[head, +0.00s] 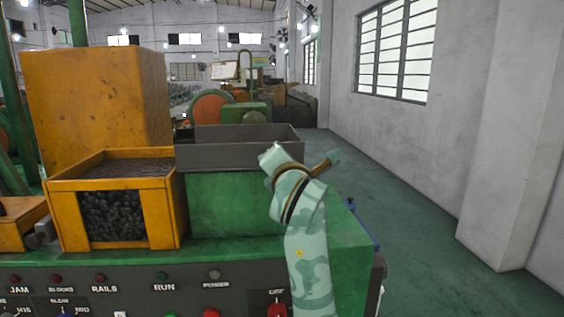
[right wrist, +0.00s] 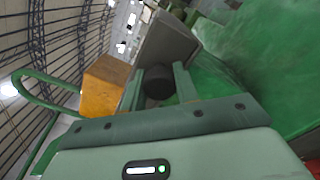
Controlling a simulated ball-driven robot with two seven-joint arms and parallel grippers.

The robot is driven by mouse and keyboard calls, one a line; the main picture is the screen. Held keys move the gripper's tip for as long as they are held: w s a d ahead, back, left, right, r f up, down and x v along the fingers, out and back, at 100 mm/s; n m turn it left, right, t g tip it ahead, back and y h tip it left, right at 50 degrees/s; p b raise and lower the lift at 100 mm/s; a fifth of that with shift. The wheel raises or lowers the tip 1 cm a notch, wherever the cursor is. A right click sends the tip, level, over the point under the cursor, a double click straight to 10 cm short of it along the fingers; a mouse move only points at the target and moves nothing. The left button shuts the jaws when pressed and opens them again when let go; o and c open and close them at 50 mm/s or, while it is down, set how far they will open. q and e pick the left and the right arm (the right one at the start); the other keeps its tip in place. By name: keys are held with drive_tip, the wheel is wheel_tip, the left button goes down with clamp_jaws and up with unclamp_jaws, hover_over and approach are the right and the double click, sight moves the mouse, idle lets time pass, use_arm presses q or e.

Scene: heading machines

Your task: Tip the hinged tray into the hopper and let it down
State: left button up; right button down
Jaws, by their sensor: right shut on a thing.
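The grey tray (head: 238,152) lies roughly level on top of the green machine body (head: 230,205) in the head view. The orange hopper (head: 160,215) stands just left of it, with dark small pieces in its top and behind its front window. In the right wrist view, my right gripper (right wrist: 157,88) is shut on a dark round knob (right wrist: 158,80) at the grey tray (right wrist: 168,42). In the head view my right arm reaches up to the tray's near right end and hides the knob. My left gripper is not in view.
A tall orange housing (head: 95,95) stands behind the hopper. A control panel (head: 130,290) with labelled buttons and lamps runs along the machine front. Open green floor (head: 400,190) and a pale wall lie to the right.

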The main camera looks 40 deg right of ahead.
drive_tip(key=shift+w+f, duration=0.1)
drive_tip(key=shift+f, duration=0.2)
drive_tip(key=c, duration=1.3)
unclamp_jaws()
drive_tip(key=shift+o, duration=1.1)
drive_tip(key=shift+r, duration=0.1)
drive_tip(key=p+v, duration=1.6)
drive_tip(key=shift+s+p, duration=0.3)
